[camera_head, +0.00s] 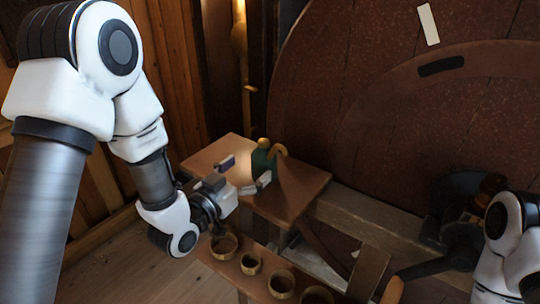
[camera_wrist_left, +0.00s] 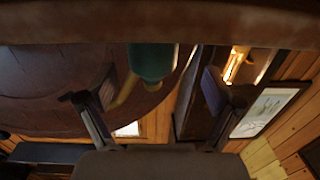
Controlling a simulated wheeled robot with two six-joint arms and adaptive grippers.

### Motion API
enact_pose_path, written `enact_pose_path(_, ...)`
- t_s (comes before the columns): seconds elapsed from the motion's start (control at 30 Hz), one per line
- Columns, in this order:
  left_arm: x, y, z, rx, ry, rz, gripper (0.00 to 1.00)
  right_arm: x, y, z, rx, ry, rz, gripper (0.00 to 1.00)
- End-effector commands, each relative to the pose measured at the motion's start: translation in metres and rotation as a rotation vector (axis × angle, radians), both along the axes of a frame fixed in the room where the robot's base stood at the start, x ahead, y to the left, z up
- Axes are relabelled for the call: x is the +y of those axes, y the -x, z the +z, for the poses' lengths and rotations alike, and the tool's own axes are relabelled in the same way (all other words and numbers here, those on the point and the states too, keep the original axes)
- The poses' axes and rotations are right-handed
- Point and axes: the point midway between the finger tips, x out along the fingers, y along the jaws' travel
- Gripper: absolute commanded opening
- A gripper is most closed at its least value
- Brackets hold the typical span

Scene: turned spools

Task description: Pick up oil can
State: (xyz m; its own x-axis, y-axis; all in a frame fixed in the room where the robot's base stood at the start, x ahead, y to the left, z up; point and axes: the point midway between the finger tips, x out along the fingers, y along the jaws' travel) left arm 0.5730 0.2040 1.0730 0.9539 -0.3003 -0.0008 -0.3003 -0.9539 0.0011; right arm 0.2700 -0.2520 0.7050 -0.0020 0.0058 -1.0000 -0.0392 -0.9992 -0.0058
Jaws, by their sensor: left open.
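The oil can (camera_head: 262,160), dark green with a brass-coloured spout, stands on a small wooden table. My left gripper (camera_head: 246,172) is open, its two fingers spread on the near side of the can. In the left wrist view the oil can (camera_wrist_left: 152,62) hangs inverted between the two fingers of the left gripper (camera_wrist_left: 158,85), closer to the left finger; I see no firm contact. The spout slants off beside that finger. Part of my right arm shows at the lower right of the head view, but its gripper is not visible.
The wooden table (camera_head: 305,184) has bare room right of the can. Several round wooden cups or rings, one of them a ring (camera_head: 224,246), stand on a lower board in front. A large brown wooden wheel (camera_head: 350,90) rises behind. Dark machinery (camera_head: 460,235) stands at the right.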

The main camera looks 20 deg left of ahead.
Motion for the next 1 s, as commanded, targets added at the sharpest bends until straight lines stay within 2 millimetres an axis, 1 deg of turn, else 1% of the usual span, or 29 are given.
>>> enact_pose_path(0.03,-0.003,-0.006,0.003,-0.001,-0.004,-0.002,0.91,0.0,0.0,0.006,0.001,0.0,0.0,0.4)
enact_pose_path(0.2,-0.019,-0.032,0.008,0.0,-0.003,-0.004,0.91,0.0,0.0,0.023,0.0,0.0,0.0,0.4)
enact_pose_path(0.3,-0.021,-0.046,0.005,0.0,-0.001,0.0,0.91,0.0,0.0,0.025,0.0,0.0,0.0,0.4)
enact_pose_path(0.4,-0.023,-0.05,0.003,0.001,0.001,0.0,0.91,0.0,0.0,0.025,0.0,0.0,0.0,0.4)
enact_pose_path(0.53,-0.022,-0.05,0.002,0.002,0.002,0.001,0.91,0.0,0.0,0.024,0.0,0.0,0.0,0.4)
enact_pose_path(0.57,-0.022,-0.05,0.002,0.001,0.001,0.001,0.87,0.0,0.0,0.024,0.0,0.0,0.0,0.4)
enact_pose_path(0.6,-0.022,-0.05,0.002,0.001,0.001,0.001,0.73,0.0,0.0,0.024,0.0,0.0,0.0,0.4)
enact_pose_path(0.67,-0.022,-0.05,0.002,0.001,0.001,0.001,0.52,0.0,0.0,0.024,0.0,0.0,0.0,0.4)
enact_pose_path(0.7,-0.022,-0.05,0.002,0.001,0.001,0.001,0.38,0.0,0.0,0.024,0.0,0.0,0.0,0.4)
enact_pose_path(0.73,-0.022,-0.05,0.002,0.001,0.001,0.001,0.27,0.0,0.0,0.024,0.0,0.0,0.0,0.4)
enact_pose_path(0.77,-0.022,-0.05,0.002,0.001,0.001,0.001,0.25,0.0,0.0,0.024,0.0,0.0,0.0,0.4)
enact_pose_path(1.0,-0.022,-0.05,0.002,0.001,0.001,0.001,0.25,0.0,0.0,0.024,0.0,0.0,0.0,0.4)
